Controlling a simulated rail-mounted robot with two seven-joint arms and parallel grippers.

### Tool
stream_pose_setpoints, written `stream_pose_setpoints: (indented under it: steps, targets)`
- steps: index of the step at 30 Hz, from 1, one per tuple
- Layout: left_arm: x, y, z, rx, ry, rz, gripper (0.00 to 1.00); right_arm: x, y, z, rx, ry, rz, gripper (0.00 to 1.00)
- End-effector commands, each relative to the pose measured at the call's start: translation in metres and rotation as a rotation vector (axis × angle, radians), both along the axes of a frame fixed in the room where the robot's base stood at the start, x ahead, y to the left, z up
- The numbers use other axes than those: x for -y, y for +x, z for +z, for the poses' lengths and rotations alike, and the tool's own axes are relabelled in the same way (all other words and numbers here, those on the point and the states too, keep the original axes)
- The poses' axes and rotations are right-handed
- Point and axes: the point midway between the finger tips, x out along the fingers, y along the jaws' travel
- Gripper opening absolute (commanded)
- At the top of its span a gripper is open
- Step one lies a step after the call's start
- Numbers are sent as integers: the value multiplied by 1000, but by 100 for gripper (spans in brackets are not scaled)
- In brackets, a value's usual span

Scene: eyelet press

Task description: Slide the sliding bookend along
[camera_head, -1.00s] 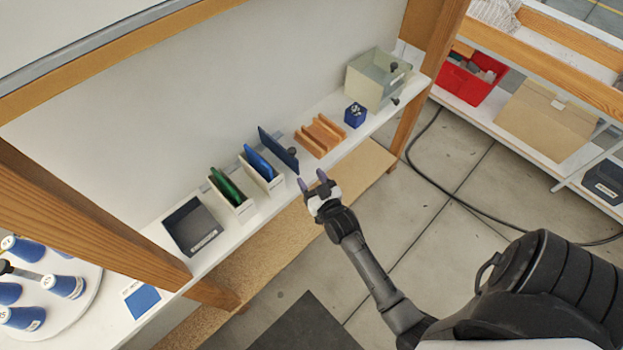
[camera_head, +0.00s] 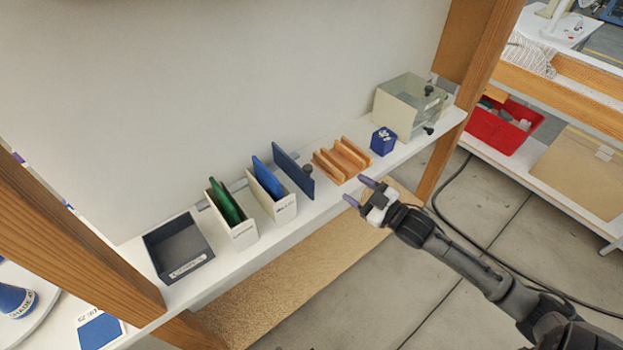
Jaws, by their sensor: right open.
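The sliding bookend (camera_head: 287,166) is an upright dark blue plate with a dark knob on its right face. It stands on the white shelf, just right of a cream holder (camera_head: 284,208) with a blue piece in it. My right gripper (camera_head: 358,191) is open and empty. Its two purple-grey fingertips point left towards the shelf's front edge, right of the bookend and apart from it. My left gripper is not seen.
A slotted wooden block (camera_head: 342,160), a blue cube (camera_head: 383,141) and a clear-fronted bin (camera_head: 405,105) stand right of the bookend. Left are a holder with green pieces (camera_head: 232,222) and a dark tray (camera_head: 180,250). Wooden posts (camera_head: 90,245) frame the shelf.

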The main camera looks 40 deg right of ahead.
Motion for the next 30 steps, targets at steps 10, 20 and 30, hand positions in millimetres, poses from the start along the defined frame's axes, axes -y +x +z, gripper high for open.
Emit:
stream_pose_setpoints:
  steps: [10, 20, 30]
  targets:
    - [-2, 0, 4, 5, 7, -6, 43, -34, -5, 16, -129, 385, 91, 54]
    - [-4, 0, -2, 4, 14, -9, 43, -39, 24, 15, -133, 413, 89, 54]
    - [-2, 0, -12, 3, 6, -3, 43, -51, 80, 16, -132, 411, 88, 54]
